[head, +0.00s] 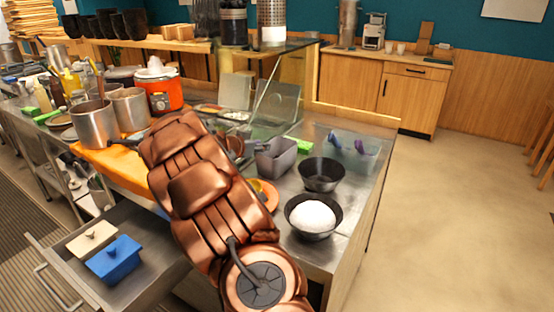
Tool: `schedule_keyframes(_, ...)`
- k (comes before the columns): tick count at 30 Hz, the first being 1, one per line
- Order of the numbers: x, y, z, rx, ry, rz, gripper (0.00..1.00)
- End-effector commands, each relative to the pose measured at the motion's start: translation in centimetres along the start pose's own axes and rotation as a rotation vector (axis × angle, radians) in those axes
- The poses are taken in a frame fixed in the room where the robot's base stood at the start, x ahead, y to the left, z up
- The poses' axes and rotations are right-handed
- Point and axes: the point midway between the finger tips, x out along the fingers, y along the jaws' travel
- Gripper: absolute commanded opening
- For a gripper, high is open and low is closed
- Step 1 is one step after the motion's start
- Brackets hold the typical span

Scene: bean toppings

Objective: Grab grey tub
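The grey tub (277,160) is a small open rectangular container standing on the steel counter, just right of my copper-coloured arm. My gripper (250,138) shows only as small dark parts behind the arm, by the tub's left rim. My arm hides most of it, and I cannot tell whether its fingers touch the tub or how far apart they are. The tub stands upright on the counter, and its inside is mostly out of sight.
A black bowl (321,175) and a black bowl with white contents (313,216) stand right of the tub. A clear bin (345,150) is behind them. Glass panels (278,98) rise behind the tub. An open drawer (130,285) holds blue and cream lidded boxes.

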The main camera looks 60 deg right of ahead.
Motion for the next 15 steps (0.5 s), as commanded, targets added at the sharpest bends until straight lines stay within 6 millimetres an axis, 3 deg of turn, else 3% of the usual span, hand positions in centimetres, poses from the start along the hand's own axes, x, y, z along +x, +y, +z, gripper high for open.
schedule_keyframes(9,3.4,0.0,-0.5,-0.001,0.000,0.001,0.33)
schedule_keyframes(15,4.0,-0.1,-0.4,0.000,0.000,0.000,0.33)
